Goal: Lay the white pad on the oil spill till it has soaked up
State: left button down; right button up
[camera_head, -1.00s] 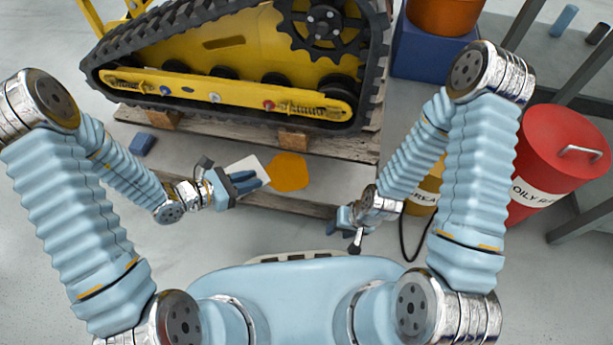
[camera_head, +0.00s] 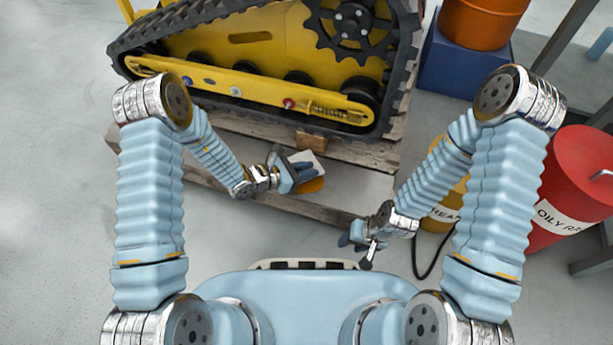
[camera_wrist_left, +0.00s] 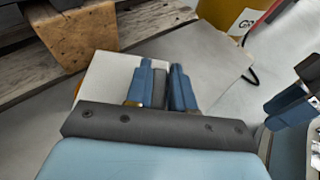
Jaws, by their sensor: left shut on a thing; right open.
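The white pad (camera_head: 314,158) is held in my left gripper (camera_head: 305,171), which is shut on it. The orange oil spill (camera_head: 314,186) lies on the light sheet by the pallet, partly hidden under the pad and gripper. In the left wrist view the pad (camera_wrist_left: 108,76) reaches out beyond the left gripper (camera_wrist_left: 165,72), and a sliver of orange shows at its left edge. I cannot tell whether the pad touches the spill or is just above it. My right gripper (camera_head: 358,242) is open and empty, to the lower right of the spill.
The yellow tracked carrier (camera_head: 255,60) stands on a wooden pallet (camera_head: 362,152) just behind the spill. A yellow container (camera_head: 440,216) and a red oily-rag bin (camera_head: 568,190) stand at right. A blue box (camera_head: 452,66) with an orange drum (camera_head: 480,22) is behind. Floor at left is clear.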

pick_arm(q)
jog(key=shift+f, duration=1.45)
jog(key=shift+f+b, duration=0.2)
jog(key=shift+b, duration=0.2)
jog(key=c, duration=1)
grip_release()
jog(key=shift+r, duration=0.15)
jog(key=shift+s+a+r+p, duration=0.1)
jog(key=shift+a+r+p, duration=0.15)
jog(key=shift+p, duration=0.1)
jog(key=p+v, duration=0.1)
jog(key=v, duration=1)
jog(key=shift+s+a+r+p, duration=0.1)
jog(key=shift+s+a+p, duration=0.1)
jog(key=shift+p, duration=0.15)
